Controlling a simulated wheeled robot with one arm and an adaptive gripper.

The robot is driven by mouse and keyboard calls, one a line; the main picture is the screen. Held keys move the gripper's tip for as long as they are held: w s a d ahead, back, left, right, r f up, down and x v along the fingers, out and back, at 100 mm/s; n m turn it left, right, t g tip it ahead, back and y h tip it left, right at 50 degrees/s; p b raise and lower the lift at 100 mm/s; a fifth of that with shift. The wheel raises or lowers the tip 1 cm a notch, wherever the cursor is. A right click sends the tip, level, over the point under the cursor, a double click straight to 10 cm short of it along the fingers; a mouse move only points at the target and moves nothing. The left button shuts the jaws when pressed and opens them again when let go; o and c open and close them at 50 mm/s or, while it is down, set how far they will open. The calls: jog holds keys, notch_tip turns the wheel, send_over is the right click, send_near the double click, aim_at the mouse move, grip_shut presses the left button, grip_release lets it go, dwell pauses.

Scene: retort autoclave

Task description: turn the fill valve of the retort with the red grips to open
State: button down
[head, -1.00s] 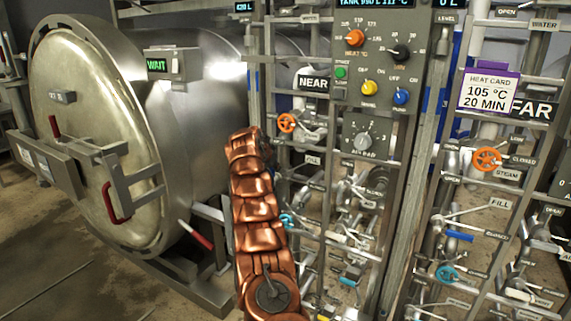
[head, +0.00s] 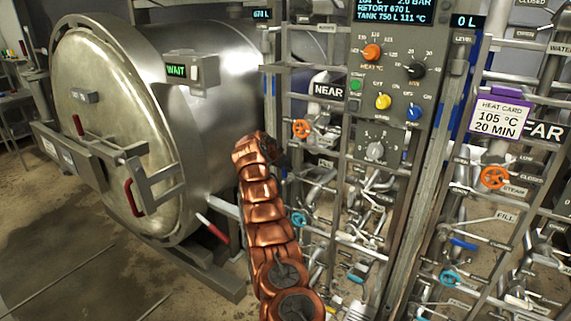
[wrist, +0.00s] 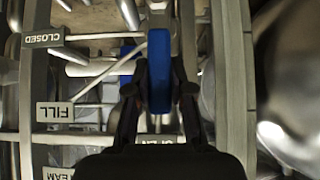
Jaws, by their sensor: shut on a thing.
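The retort with the red grips (head: 130,197) stands at the left in the head view, its round door shut. In the wrist view my gripper (wrist: 160,88) is shut on the blue handle of the fill valve (wrist: 159,72), one finger on each side. The handle stands lengthwise in the picture, its lower end towards a partly covered "OPEN" label (wrist: 163,139). The "CLOSED" label (wrist: 42,40) is at upper left and the "FILL" label (wrist: 55,112) below it.
The NEAR pipe rack, with an orange handwheel (head: 301,129), is right of my arm. A control panel (head: 388,100) reads retort 670 L and tank 750 L. The FAR rack (head: 493,178) stands further right. Pipes and bars crowd the gripper. Floor at lower left is mostly clear.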

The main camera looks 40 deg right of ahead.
jog(key=shift+w+a+r, duration=0.1)
jog(key=shift+r, duration=0.1)
jog(key=c, duration=1.1)
grip_release()
jog(key=shift+a+f, duration=0.1)
jog(key=shift+c, duration=0.2)
jog(key=shift+o, duration=0.7)
jog(key=shift+f, duration=0.1)
jog(key=shift+a+r, duration=0.4)
jog(key=shift+a, duration=0.05)
jog(key=v, duration=1.1)
jog(key=shift+s, duration=0.2)
